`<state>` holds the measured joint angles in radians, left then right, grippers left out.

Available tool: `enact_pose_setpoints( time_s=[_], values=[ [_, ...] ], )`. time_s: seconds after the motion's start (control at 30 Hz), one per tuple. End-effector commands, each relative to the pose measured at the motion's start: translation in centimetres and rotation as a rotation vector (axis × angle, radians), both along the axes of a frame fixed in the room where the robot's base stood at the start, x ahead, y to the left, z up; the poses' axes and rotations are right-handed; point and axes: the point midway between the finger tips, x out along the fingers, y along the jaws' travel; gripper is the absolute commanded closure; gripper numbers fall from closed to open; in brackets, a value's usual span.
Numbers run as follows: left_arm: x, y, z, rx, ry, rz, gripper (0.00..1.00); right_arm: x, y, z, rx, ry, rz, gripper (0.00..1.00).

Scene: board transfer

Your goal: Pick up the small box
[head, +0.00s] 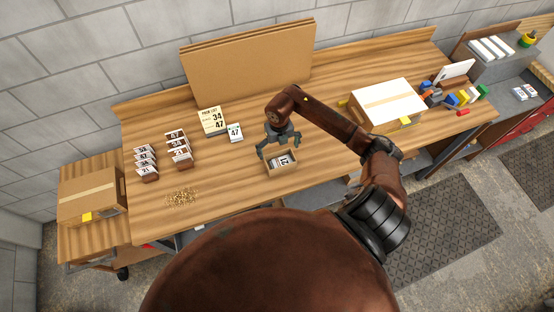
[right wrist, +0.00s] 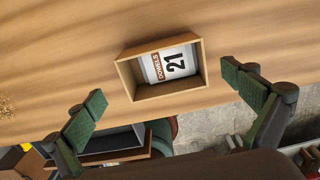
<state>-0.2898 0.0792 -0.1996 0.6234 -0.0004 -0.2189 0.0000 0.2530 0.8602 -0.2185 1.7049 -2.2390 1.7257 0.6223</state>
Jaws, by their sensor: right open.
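A small open wooden box (head: 284,173) stands near the front edge of the workbench, with a white card reading 21 (head: 283,160) inside. In the right wrist view the same box (right wrist: 128,75) lies ahead of the fingers, and its card (right wrist: 170,64) reads 21 and what looks like "dowels". My right gripper (head: 280,147) is open and empty, above and just behind the box in the head view. In the right wrist view its fingers (right wrist: 165,91) are spread wider than the box, apart from it. My left gripper is not in view.
Several small labelled boxes (head: 178,148) stand at the left, near a pile of small bits (head: 182,197). A pick list sign (head: 212,121) and a 47 card (head: 235,132) stand behind. A larger carton (head: 387,101) stands right; another (head: 92,196) is far left.

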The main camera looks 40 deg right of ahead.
Motion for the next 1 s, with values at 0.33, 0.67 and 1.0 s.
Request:
enact_pose_setpoints(
  time_s=[0.33, 0.67, 1.0],
  values=[
    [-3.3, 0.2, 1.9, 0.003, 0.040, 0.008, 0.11, -0.9, 0.2, -4.3, 0.003, 0.002, -0.011, 0.00],
    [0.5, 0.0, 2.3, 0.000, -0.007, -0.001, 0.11, -0.7, 0.2, -5.9, 0.000, -0.001, -0.004, 0.00],
    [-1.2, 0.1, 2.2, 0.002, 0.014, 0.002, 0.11, -0.7, 0.3, -5.9, 0.000, 0.000, -0.003, 0.19]
  ],
)
